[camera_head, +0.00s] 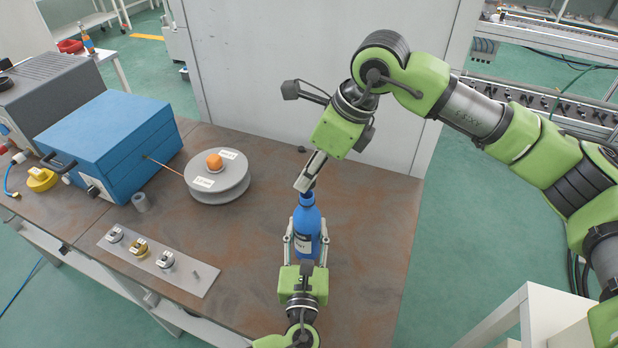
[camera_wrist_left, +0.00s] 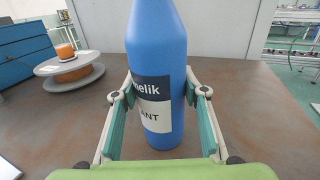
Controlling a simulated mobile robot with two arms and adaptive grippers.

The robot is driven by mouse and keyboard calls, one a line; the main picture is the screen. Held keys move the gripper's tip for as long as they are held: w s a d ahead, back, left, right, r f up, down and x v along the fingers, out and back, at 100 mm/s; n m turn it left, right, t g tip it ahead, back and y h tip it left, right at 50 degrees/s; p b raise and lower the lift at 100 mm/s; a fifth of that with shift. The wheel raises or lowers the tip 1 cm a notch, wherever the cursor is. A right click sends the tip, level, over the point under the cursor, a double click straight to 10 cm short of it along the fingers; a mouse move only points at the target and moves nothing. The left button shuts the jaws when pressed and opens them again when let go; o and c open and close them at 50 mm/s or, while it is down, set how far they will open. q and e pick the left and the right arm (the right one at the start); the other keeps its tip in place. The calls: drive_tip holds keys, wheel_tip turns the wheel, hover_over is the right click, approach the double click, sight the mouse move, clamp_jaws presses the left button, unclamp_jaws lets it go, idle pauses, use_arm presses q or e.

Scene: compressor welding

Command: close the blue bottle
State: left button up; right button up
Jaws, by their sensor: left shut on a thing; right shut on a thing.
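The blue bottle (camera_head: 307,222) stands upright on the brown workbench, with a dark and white label. It also fills the middle of the left wrist view (camera_wrist_left: 158,60). My left gripper (camera_head: 305,241) is shut on the bottle's body, with one finger on each side, also seen in the left wrist view (camera_wrist_left: 160,92). My right gripper (camera_head: 305,184) comes down from above and is shut at the bottle's top. The cap there is mostly hidden by the fingers, so its seating cannot be told.
A blue box (camera_head: 115,140) and a grey spool (camera_head: 217,180) stand left on the workbench (camera_head: 365,230). A metal plate (camera_head: 190,278) with several small fittings lies at the front left. A pale panel (camera_head: 300,75) rises behind. The bench right of the bottle is clear.

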sight(310, 195)
drive_tip(key=shift+f, duration=0.7)
drive_tip(key=shift+f, duration=0.1)
drive_tip(key=shift+f, duration=0.8)
drive_tip(key=shift+f, duration=0.6)
